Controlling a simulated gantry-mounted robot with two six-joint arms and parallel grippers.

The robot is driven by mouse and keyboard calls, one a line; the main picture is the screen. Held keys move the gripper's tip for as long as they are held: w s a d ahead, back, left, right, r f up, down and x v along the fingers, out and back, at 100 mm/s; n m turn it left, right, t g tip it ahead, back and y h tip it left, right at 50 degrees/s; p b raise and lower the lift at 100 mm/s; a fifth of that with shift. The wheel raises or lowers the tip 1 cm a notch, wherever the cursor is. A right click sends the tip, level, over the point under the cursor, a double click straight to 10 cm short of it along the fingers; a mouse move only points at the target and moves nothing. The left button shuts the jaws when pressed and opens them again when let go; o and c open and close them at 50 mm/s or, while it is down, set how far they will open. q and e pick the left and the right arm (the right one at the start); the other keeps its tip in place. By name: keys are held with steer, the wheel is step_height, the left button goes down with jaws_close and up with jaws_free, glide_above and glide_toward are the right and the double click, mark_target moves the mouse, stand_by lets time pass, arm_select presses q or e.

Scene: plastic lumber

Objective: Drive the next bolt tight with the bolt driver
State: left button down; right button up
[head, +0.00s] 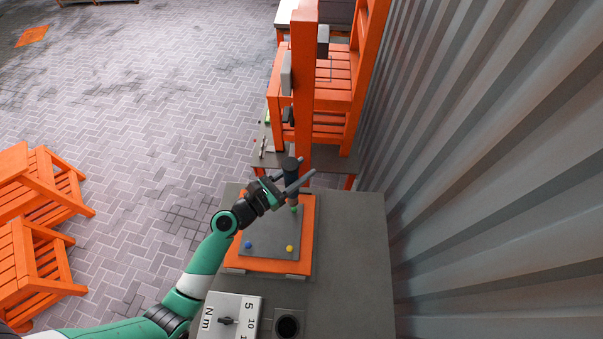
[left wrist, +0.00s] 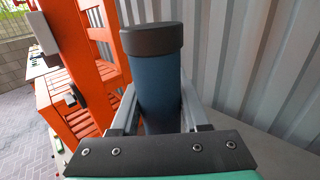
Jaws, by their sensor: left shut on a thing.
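The bolt driver (head: 291,166) is a dark cylinder with a black cap; its blue-grey body shows large in the left wrist view (left wrist: 158,88). My left gripper (head: 290,186) is shut on its body and holds it about upright. Its lower end is over the far right corner of the grey plate (head: 268,232), at the green bolt (head: 294,210). I cannot tell whether the two touch. A blue bolt (head: 248,245) and a yellow bolt (head: 290,249) stand at the plate's near corners. The far left corner is hidden by my gripper. My right gripper is not in view.
The plate lies on an orange board (head: 307,240) on a grey table (head: 350,250). A torque dial box (head: 233,312) and a round black holder (head: 287,326) are at the near edge. Orange shelving (head: 304,90) stands behind, a corrugated wall (head: 480,170) at right.

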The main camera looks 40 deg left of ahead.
arm_select(q)
steer(key=shift+r, duration=0.15)
step_height(320, 180, down, 6)
steer(key=b, duration=0.5)
steer(key=shift+r, duration=0.1)
steer(key=shift+w, duration=0.1)
stand_by(1.1)
steer(key=shift+f+b, duration=0.8)
steer(key=shift+f, duration=0.35)
stand_by(0.6)
steer(key=shift+f, duration=0.25)
stand_by(0.6)
